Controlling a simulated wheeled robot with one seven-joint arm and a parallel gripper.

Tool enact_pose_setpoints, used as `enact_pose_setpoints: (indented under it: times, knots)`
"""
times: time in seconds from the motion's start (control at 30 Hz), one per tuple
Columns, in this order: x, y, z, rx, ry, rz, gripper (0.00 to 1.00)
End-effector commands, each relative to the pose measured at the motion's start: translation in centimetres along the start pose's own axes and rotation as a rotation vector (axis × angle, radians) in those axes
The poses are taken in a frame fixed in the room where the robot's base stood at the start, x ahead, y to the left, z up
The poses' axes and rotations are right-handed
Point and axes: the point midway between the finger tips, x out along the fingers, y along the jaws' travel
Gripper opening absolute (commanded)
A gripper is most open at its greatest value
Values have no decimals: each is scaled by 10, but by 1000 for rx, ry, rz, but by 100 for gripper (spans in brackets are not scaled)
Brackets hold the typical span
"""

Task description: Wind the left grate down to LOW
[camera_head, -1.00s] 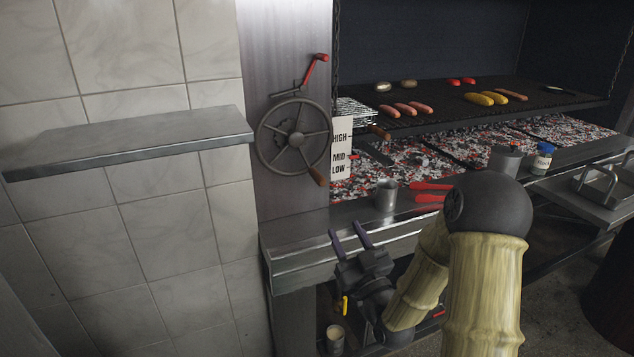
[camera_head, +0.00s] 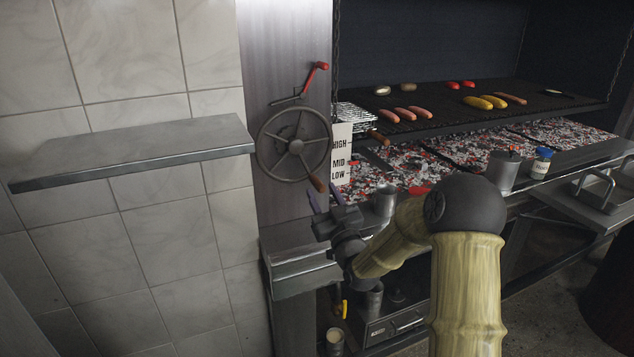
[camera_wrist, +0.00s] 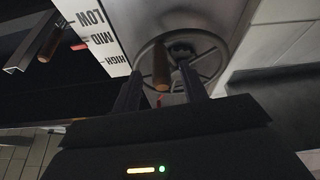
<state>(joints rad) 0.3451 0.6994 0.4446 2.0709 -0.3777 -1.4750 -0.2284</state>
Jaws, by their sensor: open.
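A grey spoked handwheel (camera_head: 293,124) with a wooden knob (camera_head: 317,182) at its lower right is mounted on the steel column. A red-handled crank (camera_head: 314,75) sits just above it. A white plate marked HIGH, MID and LOW (camera_head: 341,157) stands right of the wheel. The grate (camera_head: 440,105) carries food and hangs level near the HIGH mark. My gripper (camera_head: 323,198) is open and empty, just below the wooden knob. In the wrist view the wheel (camera_wrist: 205,50) and its wooden knob (camera_wrist: 161,66) appear between and beyond my two fingers (camera_wrist: 160,90), apparently not gripped.
A steel shelf (camera_head: 135,150) juts from the tiled wall at left. A metal cup (camera_head: 385,202) stands on the front ledge near my arm. A larger pot (camera_head: 503,170) and a jar (camera_head: 541,163) stand farther right. Glowing coals (camera_head: 390,170) lie under the grate.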

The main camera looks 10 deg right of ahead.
Motion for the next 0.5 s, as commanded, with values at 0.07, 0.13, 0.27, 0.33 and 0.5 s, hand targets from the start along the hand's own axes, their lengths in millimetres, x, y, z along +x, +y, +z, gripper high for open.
enact_pose_setpoints:
  times: [0.07,0.13,0.27,0.33,0.5]
  knots:
    - [15,0,-2,1,3,0,43]
    - [24,-1,-1,1,2,0,43]
    - [37,1,-1,1,1,2,43]
    - [40,1,0,1,-1,2,43]
    - [41,2,0,0,-1,3,43]
